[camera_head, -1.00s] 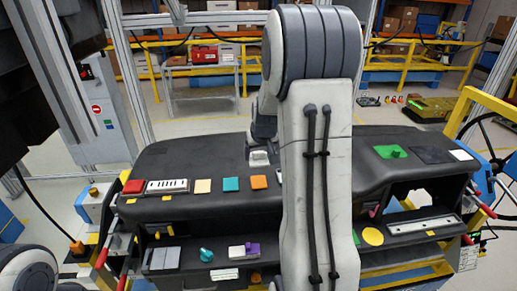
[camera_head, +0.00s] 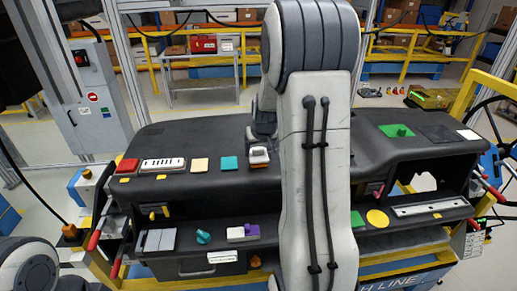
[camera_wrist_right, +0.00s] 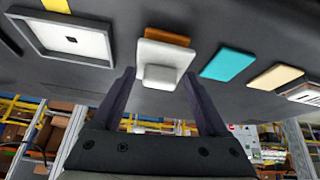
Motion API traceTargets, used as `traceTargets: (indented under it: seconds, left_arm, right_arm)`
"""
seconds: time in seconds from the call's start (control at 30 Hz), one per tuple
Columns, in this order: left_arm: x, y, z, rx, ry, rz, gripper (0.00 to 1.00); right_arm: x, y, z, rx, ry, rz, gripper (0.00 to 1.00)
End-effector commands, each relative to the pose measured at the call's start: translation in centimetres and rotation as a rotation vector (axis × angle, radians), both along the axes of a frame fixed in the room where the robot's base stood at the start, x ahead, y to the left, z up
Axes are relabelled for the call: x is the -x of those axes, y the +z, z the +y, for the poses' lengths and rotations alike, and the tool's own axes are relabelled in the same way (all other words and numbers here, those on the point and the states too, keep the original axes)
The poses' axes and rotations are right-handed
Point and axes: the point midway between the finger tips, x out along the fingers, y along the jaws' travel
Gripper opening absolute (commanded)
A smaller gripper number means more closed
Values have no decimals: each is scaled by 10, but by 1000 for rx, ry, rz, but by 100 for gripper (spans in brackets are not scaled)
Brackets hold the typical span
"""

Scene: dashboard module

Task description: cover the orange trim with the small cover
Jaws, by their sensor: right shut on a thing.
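The small cover (camera_head: 258,153) is a white plate with a raised block. In the right wrist view the cover (camera_wrist_right: 151,54) lies between my right gripper's fingertips (camera_wrist_right: 159,74), which hold its block. The orange trim (camera_wrist_right: 168,35) shows only as a strip past the cover's upper edge in that view; the rest is hidden behind the cover. I cannot tell whether cover and trim touch. In the head view my right gripper (camera_head: 262,136) is partly hidden by my arm. My left gripper is not in view.
On the dashboard (camera_head: 200,135), a teal tile (camera_head: 229,163), a cream tile (camera_head: 199,165), a button strip (camera_head: 163,165) and a red block (camera_head: 127,166) line up left of the cover. A grey frame (camera_wrist_right: 60,40) lies on its other side. A lower shelf holds several small parts.

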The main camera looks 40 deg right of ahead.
Motion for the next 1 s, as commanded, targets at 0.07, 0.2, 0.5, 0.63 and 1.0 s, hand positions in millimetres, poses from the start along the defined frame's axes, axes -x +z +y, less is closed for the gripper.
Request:
traceTargets:
  seconds: [0.07,0.2,0.5,0.63,1.0]
  left_arm:
    - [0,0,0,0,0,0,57]
    - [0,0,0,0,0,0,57]
    - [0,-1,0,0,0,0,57]
    - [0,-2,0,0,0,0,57]
    - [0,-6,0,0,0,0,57]
  right_arm:
    - [0,0,0,0,0,0,24]
    - [0,0,0,0,0,0,24]
    - [0,-1,0,0,0,0,24]
    - [0,-2,0,0,0,0,24]
    - [0,-7,0,0,0,0,24]
